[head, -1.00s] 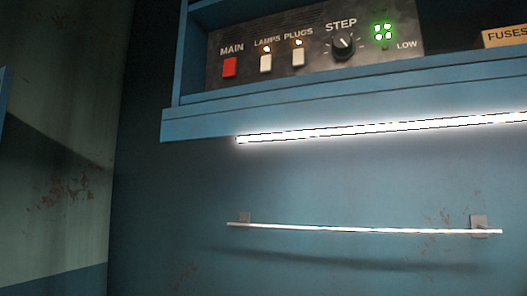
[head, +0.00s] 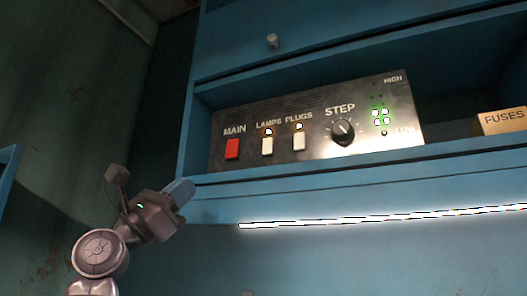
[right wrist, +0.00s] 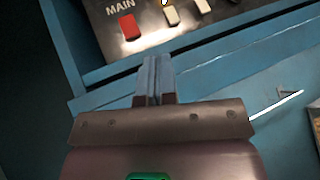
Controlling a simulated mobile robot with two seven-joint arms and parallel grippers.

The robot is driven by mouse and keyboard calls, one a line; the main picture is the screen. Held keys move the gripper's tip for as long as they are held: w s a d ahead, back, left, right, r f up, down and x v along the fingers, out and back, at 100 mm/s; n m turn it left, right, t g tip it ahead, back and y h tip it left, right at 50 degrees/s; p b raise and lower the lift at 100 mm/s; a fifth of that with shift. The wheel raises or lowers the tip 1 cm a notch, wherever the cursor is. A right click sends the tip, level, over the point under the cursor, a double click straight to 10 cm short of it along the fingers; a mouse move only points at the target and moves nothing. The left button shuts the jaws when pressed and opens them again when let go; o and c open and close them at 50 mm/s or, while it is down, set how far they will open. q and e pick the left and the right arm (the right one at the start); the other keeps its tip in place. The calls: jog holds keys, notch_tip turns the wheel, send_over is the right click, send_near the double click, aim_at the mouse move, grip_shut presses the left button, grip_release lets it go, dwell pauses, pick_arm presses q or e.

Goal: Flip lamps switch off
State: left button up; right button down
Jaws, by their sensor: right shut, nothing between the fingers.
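The control panel (head: 300,120) sits in a blue shelf recess. The white lamps switch (head: 267,146) is under the label LAMPS, with a lit indicator above it. It stands between the red main switch (head: 232,148) and the white plugs switch (head: 299,141). In the right wrist view the lamps switch (right wrist: 171,16) is at the top. My right gripper (head: 184,190) is shut and empty, below and left of the main switch, near the shelf's front edge. Its fingers (right wrist: 153,75) point toward the panel, below the red main switch (right wrist: 130,27) in the wrist view. My left gripper is not in view.
The step knob (head: 342,131) and green lights (head: 380,116) are to the right on the panel. A FUSES box (head: 501,121) stands farther right on the shelf. A bright lamp tube (head: 380,217) glows under the shelf's front edge.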

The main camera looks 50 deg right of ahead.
pick_arm(q)
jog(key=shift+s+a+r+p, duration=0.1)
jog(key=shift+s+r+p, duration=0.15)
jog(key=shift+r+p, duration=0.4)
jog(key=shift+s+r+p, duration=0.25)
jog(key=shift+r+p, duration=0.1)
jog(key=shift+p, duration=0.6)
pick_arm(e)
jog(key=s+d+r+m+t+y, duration=0.1)
jog(key=s+r+m+t+y, duration=0.2)
jog(key=s+r+t+y, duration=0.2)
jog(key=s+d+r+m+t+y, duration=0.1)
jog(key=s+r+m+t+y, duration=0.3)
jog(key=r+t, duration=0.3)
jog(key=shift+s+d+r+y, duration=0.3)
jog(key=shift+r+y, duration=0.2)
jog(key=shift+r, duration=0.85)
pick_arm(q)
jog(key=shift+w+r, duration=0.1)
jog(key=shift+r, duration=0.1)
